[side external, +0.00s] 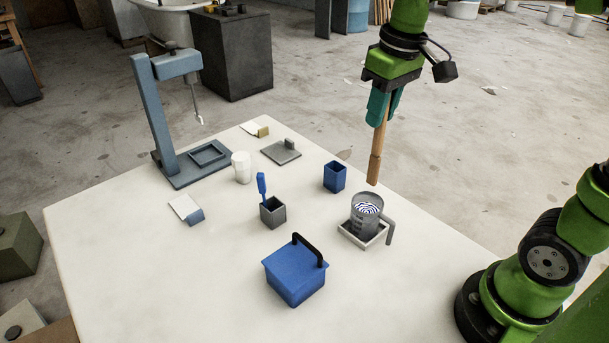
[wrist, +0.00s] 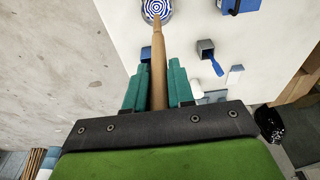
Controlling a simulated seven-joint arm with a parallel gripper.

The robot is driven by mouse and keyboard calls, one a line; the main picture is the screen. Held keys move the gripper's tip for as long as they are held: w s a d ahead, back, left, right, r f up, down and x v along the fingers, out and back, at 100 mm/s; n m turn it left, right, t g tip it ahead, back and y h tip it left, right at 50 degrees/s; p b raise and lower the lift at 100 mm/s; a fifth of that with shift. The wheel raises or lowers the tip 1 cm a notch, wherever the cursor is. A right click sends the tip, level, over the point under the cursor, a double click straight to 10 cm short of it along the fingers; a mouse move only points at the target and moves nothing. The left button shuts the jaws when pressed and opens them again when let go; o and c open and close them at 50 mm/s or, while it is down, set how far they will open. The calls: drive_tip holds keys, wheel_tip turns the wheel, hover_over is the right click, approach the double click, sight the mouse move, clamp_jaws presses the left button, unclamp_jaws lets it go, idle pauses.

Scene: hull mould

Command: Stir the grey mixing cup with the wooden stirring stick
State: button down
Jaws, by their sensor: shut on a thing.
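The grey mixing cup (side external: 366,220) stands upright in a light tray (side external: 350,235) near the right side of the white table. Blue and white rings show inside it, and they also show in the wrist view at the cup (wrist: 157,10). My gripper (side external: 381,118) is shut on the wooden stirring stick (side external: 376,158), which hangs nearly upright. The stick's thicker lower end is above the table, a little above and behind the cup in the side view. In the wrist view the stick (wrist: 158,62) runs between the teal fingers towards the cup, its tip overlapping the rings.
A grey post (side external: 390,228) stands beside the cup's tray. A blue open box (side external: 335,177), a blue handled box (side external: 294,277), a grey holder (side external: 273,212) with a blue brush and a white cup (side external: 241,167) stand nearby. A blue-grey stand (side external: 160,120) is at the back left.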

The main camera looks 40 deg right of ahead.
sight(375, 154)
drive_tip(key=shift+f, duration=5.5)
drive_tip(key=shift+w, duration=0.1)
